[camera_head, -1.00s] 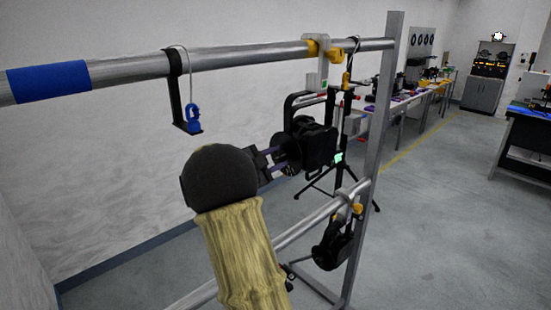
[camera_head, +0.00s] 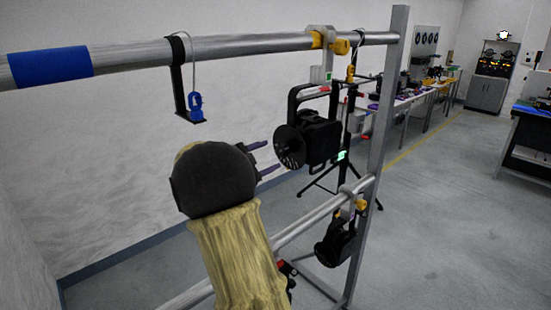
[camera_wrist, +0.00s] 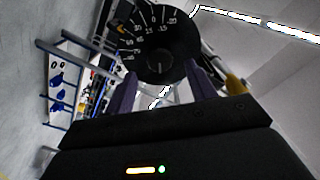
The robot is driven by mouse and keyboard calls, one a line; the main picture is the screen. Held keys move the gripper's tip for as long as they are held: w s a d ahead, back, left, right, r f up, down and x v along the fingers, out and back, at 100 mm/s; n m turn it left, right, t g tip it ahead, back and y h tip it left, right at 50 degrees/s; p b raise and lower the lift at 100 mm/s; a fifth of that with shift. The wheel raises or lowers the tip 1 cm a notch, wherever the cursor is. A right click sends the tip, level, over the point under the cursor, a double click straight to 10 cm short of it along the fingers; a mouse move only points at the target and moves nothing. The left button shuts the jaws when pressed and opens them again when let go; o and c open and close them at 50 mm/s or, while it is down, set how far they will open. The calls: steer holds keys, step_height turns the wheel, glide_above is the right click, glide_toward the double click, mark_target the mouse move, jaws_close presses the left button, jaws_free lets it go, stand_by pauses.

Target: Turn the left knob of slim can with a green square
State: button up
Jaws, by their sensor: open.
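A black slim can (camera_head: 320,138) hangs by its yoke from the upper rail. A small green mark (camera_head: 328,75) shows on the pale tag above it. A round black dial knob (camera_head: 290,147) sits on its left side, facing my gripper (camera_head: 272,156). In the wrist view the knob (camera_wrist: 158,42) shows white numbers around its rim and a centre pointer. My gripper is open and empty, its two purple fingers (camera_wrist: 160,84) pointing at the knob. In the head view the fingertips are just left of the knob with a small gap. My wrist hides the finger bases.
Another black can (camera_head: 335,245) hangs from the lower rail (camera_head: 310,217). The upper rail (camera_head: 245,48) carries a blue band and a hanging blue clip (camera_head: 195,105). An upright post (camera_head: 378,150) stands right of the can. A tripod stand with a green light (camera_head: 341,156) is behind.

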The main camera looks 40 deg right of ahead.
steer(key=a+b, duration=0.3)
steer(key=a, duration=0.9)
steer(key=shift+s+a+b, duration=0.2)
steer(key=shift+s+b, duration=0.1)
steer(key=shift+s, duration=0.15)
steer(key=shift+f, duration=0.1)
steer(key=w+a+f+n+t+y, duration=0.35)
steer(key=w+n+t+y, duration=0.3)
steer(key=n+t, duration=0.4)
steer(key=s+a+f+n+y, duration=0.2)
steer(key=a+f+n+y, duration=0.6)
steer(key=s+a+f+n+g+y, duration=0.1)
steer(key=s+a+f+n+g, duration=0.1)
steer(key=s+f+n+g, duration=0.2)
steer(key=s+a+f+n+g+y, duration=0.2)
steer(key=s+f+g, duration=0.3)
steer(key=s+f, duration=0.5)
steer(key=s+n, duration=0.1)
steer(key=s, duration=0.8)
steer(key=shift+s+a+n, duration=0.3)
steer(key=shift+a+n, duration=0.05)
